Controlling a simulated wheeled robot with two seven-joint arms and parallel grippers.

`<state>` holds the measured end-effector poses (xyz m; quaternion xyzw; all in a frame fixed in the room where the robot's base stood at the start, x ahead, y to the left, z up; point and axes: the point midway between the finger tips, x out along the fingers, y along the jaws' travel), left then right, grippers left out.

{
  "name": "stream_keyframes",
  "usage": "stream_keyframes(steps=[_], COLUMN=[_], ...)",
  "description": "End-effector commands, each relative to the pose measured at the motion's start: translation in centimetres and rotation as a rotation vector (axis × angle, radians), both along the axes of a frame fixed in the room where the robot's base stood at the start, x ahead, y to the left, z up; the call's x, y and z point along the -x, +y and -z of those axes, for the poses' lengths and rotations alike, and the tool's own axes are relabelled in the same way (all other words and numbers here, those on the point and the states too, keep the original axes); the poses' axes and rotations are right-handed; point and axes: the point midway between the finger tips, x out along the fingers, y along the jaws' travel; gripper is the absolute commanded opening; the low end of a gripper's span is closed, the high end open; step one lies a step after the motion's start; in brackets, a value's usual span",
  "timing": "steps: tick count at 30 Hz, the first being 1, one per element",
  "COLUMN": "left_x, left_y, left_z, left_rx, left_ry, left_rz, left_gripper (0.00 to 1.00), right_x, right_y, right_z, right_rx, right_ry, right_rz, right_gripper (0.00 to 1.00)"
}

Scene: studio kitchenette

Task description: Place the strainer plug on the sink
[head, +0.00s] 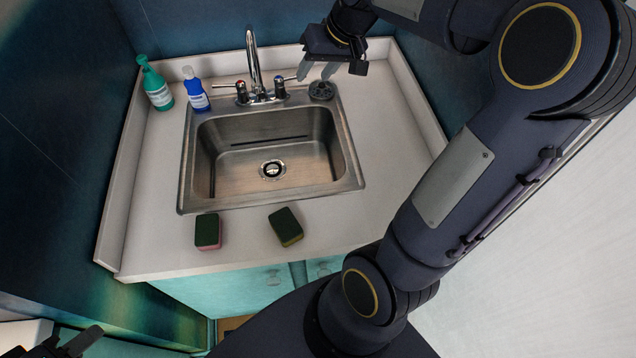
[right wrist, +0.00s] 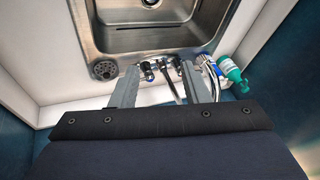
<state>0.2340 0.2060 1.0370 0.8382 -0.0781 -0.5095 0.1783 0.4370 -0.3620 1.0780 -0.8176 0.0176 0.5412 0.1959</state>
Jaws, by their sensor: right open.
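The strainer plug (head: 321,90) is a dark round disc with holes. It lies at the back right corner of the steel sink (head: 357,178), right of the faucet; in the right wrist view the strainer plug (right wrist: 104,70) sits beside the left finger, outside the jaws. My right gripper (head: 316,71) is open and empty above the back of the sink, close to the plug; in the right wrist view its fingers (right wrist: 170,88) straddle the faucet area. The sink's drain (head: 272,169) is uncovered. My left gripper (head: 78,345) shows partly at the bottom left corner, far from the sink; its jaws are unclear.
The faucet (head: 254,62) and its handles stand at the sink's back edge. A green bottle (head: 157,88) and a blue bottle (head: 195,92) stand back left. Two sponges, one left (head: 208,231) and one right (head: 286,227), lie on the front counter. The right counter is clear.

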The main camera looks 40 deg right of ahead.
Motion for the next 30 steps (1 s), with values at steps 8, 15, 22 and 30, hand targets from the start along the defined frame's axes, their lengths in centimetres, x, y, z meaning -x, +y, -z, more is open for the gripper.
stream_keyframes(steps=[8,15,22,30], left_x=[0.0,0.0,0.0,0.0], left_y=[0.0,0.0,0.0,0.0], left_z=[0.0,0.0,0.0,0.0], left_rx=[0.0,0.0,0.0,0.0], left_ry=[0.0,0.0,0.0,0.0], left_rz=[0.0,0.0,0.0,0.0], left_gripper=[0.36,0.36,0.36,0.36], right_x=[13.4,19.6,20.4,20.4], right_y=[11.0,15.2,15.7,15.7], right_z=[0.1,3.5,4.2,4.2], right_rx=[-0.07,-0.067,-0.064,-0.065], right_ry=[-0.087,-0.111,-0.111,-0.111], right_rz=[-0.112,-0.158,-0.165,-0.164], right_gripper=[0.42,0.42,0.42,0.42])
